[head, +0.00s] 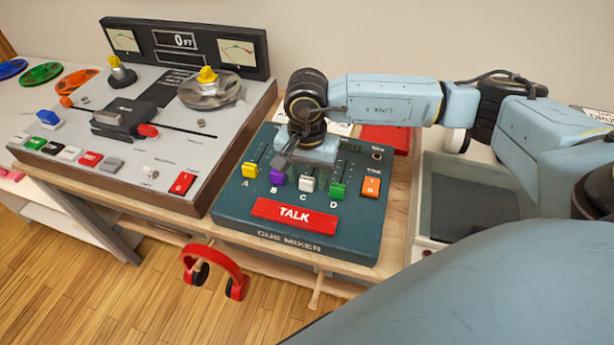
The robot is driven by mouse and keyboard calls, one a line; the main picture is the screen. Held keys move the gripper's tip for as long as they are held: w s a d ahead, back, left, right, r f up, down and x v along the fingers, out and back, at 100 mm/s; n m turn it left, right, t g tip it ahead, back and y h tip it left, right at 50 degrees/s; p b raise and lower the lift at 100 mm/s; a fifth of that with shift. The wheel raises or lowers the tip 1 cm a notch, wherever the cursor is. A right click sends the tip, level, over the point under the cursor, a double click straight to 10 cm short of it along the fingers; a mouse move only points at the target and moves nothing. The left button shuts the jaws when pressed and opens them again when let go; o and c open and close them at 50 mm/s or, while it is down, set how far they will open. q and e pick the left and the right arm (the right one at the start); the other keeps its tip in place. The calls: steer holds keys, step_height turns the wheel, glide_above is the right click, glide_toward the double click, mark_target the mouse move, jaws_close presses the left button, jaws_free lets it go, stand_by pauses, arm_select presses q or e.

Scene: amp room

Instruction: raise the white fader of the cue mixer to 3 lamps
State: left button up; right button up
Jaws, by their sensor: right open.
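The teal cue mixer (228,205) sits on the wooden bench. Its white fader (306,184), over the letter C, is low, near the front of its slot. The yellow fader (249,170), purple fader (277,177) and green fader (338,190) stand in the same row. My right gripper (281,161) is open above the mixer, behind and left of the white fader. It appears apart from the white fader. My right wrist covers the mixer's back part, and I cannot make out any lit lamps. My left gripper is out of view.
A red TALK bar (294,216) and an orange switch (371,187) are close to the faders. A tape deck (175,150) stands left, a dark-bottomed tray (470,195) right. Red headphones (215,264) hang at the bench front.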

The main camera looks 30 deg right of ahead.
mark_target(314, 169)
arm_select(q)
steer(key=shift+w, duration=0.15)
arm_select(e)
steer(key=shift+f, duration=0.25)
